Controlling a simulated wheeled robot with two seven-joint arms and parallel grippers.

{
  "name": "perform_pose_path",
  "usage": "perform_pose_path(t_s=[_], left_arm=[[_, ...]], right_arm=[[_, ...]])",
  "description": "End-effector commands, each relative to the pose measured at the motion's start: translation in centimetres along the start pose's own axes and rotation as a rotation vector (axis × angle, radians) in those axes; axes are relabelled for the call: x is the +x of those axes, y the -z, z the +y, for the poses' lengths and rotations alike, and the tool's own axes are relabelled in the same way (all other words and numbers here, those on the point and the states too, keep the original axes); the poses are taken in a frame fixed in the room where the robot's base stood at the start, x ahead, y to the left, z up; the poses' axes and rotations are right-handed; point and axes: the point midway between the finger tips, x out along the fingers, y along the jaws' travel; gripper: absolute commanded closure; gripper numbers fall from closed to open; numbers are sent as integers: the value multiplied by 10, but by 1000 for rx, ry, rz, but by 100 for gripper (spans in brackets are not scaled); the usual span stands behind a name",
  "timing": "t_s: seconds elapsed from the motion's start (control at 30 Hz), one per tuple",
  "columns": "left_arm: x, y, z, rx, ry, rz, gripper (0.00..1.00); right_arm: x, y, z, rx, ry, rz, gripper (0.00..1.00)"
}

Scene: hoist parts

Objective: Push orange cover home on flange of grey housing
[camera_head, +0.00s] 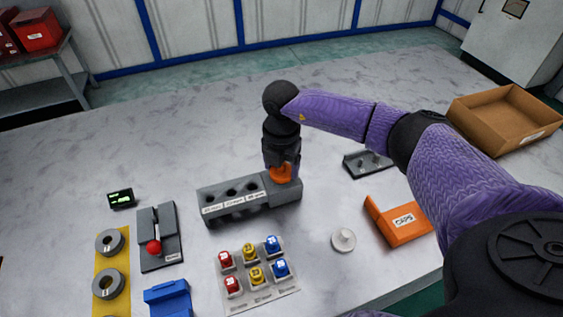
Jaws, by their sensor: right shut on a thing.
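The grey housing (286,190) is the block at the right end of a long grey holder in the middle of the table. The orange cover (281,174) is at the top of the housing, in the jaws of my right gripper (281,168). The gripper points straight down and is shut on the cover. The flange is hidden under the cover and the fingers, so I cannot tell whether the cover is fully seated. My left gripper is not in view.
The grey holder (229,215) has several holes and labels. Around it are a board of coloured caps (254,286), a grey fixture with a red knob (160,238), an orange CAPS bin (398,220), a white round piece (343,240) and a cardboard box (507,150). The table behind is clear.

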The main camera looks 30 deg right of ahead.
Motion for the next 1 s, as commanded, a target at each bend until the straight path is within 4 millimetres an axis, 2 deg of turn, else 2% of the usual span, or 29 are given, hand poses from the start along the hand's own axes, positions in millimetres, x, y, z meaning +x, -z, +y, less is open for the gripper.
perform_pose_path(t_s=[0.47,1.0], left_arm=[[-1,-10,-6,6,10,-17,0],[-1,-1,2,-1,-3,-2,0]], right_arm=[[2,0,0,-1,-1,0,78],[5,0,0,0,-1,0,78]])
